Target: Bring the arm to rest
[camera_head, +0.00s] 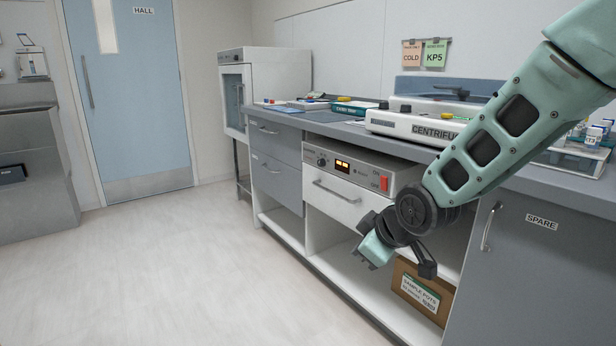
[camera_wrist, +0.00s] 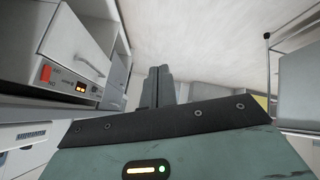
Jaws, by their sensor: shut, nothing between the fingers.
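My arm reaches in from the upper right of the head view, green with dark cut-outs, bent down in front of the counter. My gripper (camera_head: 372,262) hangs in front of the open shelf below the counter, a little off the floor. In the wrist view its fingers (camera_wrist: 160,80) are together and empty, over pale floor. The gripper is apart from the appliance with the red switch (camera_head: 350,185) and from the brown sample pots box (camera_head: 420,290) on the lower shelf, which my wrist partly overlaps in the head view.
The counter (camera_head: 335,126) carries a centrifuge (camera_head: 400,124) and small items; my forearm covers part of it. A grey SPARE cupboard (camera_head: 545,265) stands at the right. A white glass-fronted cabinet (camera_head: 285,75) is at the back. The floor (camera_head: 150,270) to the left is clear, towards the HALL door (camera_head: 130,100).

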